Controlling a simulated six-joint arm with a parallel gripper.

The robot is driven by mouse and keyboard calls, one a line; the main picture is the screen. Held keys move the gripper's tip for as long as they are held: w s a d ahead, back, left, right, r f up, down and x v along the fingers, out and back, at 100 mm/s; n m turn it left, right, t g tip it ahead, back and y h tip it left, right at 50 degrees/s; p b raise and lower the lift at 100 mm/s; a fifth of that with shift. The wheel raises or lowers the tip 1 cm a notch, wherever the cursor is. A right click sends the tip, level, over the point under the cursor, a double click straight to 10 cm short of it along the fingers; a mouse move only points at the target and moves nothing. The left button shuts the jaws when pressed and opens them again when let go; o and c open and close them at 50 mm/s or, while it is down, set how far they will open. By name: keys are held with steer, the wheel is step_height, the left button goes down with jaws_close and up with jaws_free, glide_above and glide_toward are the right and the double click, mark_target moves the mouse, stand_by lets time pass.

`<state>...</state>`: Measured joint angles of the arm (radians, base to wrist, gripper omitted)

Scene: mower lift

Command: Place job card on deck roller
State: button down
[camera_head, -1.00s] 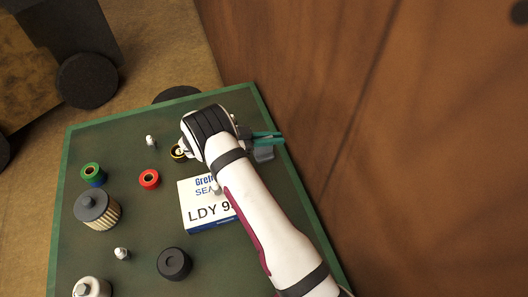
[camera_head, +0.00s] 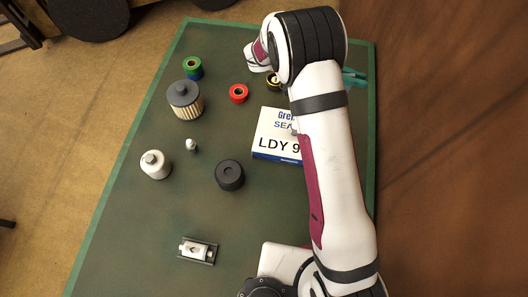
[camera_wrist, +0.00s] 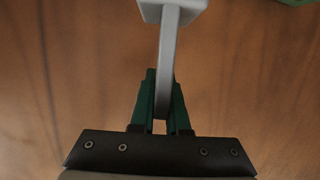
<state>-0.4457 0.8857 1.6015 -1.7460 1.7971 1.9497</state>
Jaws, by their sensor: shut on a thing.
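My gripper (camera_head: 353,77) has teal fingers and is beyond the forearm, near the right edge of the green board. In the wrist view the fingers (camera_wrist: 162,88) are shut on a pale grey piece (camera_wrist: 168,50), a narrow bar with a wider end; I cannot tell whether it is the job card. In the head view the arm hides most of this piece. A white block lettered "LDY 9" (camera_head: 275,135) lies on the board, partly behind the arm. A black cylinder with a centre hole (camera_head: 229,175) stands left of it; I cannot tell whether this is the deck roller.
The green board (camera_head: 130,250) also holds a ribbed filter (camera_head: 186,100), a green-blue spool (camera_head: 193,67), a red ring (camera_head: 238,93), a white canister (camera_head: 155,164) and a small metal bracket (camera_head: 197,250). A brown wooden surface (camera_head: 450,150) lies to the right.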

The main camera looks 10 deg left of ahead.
steer(key=s+a+r+n+t+y, duration=0.1)
steer(key=s+a+n+t, duration=0.2)
steer(key=a, duration=0.4)
steer(key=s+a+r+n+t+y, duration=0.1)
steer(key=s+a+n+t, duration=0.15)
steer(key=a, duration=0.45)
steer(key=n+t+y, duration=0.5)
steer(key=n+y, duration=0.1)
steer(key=y, duration=0.1)
glide_above(236, 162)
step_height(236, 162, down, 7)
steer(key=shift+r, duration=0.2)
steer(key=shift+f, duration=0.15)
steer(key=c, duration=0.9)
jaws_free()
